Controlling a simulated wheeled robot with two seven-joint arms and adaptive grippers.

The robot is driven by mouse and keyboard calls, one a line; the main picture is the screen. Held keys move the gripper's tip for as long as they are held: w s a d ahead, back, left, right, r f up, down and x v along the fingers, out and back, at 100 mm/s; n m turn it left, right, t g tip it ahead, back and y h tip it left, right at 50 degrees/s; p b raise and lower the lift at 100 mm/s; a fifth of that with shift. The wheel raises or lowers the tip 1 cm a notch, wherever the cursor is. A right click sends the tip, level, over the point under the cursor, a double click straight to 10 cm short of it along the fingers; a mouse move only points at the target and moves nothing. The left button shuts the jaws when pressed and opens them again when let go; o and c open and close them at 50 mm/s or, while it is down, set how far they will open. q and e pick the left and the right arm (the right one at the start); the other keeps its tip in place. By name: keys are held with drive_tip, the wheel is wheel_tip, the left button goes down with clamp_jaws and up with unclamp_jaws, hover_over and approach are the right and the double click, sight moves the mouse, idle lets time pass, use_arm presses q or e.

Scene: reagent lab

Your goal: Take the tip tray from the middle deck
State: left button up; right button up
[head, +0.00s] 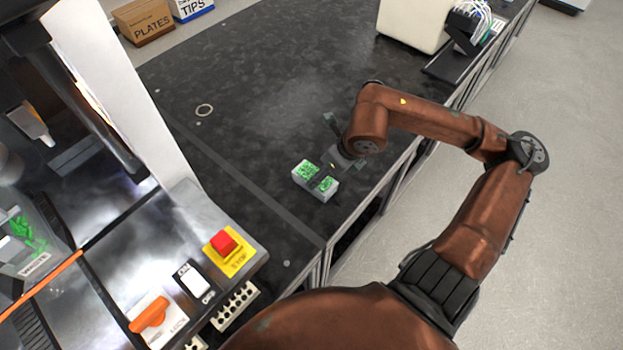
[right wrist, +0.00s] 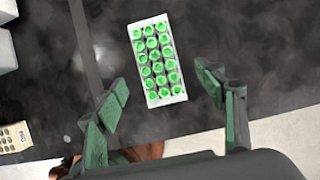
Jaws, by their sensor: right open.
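The tip tray, a white rack filled with green round tips, sits on the dark bench top near its front edge in the head view (head: 304,170). A dark strip crosses its middle there. In the right wrist view the tray (right wrist: 150,45) lies whole and slightly tilted in the picture, ahead of the fingertips and between their lines. My right gripper (head: 344,143) is just behind and right of the tray in the head view, and its open, empty fingers also show in the right wrist view (right wrist: 163,88). No contact shows. My left gripper is not in view.
A machine with a white pillar (head: 115,80) and a red stop button (head: 224,243) stands at left. Boxes marked PLATES (head: 143,21) and TIPS (head: 192,8) are at the back. A cream device (head: 412,22) is back right. The bench around the tray is clear.

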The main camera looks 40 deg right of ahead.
drive_tip(key=b+x, duration=0.1)
drive_tip(key=x, duration=0.3)
drive_tip(key=shift+w+a+f+b, duration=0.15)
drive_tip(key=shift+b, duration=0.2)
drive_tip(key=shift+b+x, duration=0.4)
drive_tip(key=shift+x, duration=0.6)
drive_tip(key=shift+w+f, duration=0.15)
drive_tip(key=shift+f, duration=0.15)
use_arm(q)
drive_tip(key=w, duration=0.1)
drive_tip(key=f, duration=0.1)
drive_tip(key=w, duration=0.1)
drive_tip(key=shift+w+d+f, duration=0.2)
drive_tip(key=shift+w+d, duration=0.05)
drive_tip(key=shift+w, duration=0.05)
use_arm(e)
drive_tip(key=c, duration=1.3)
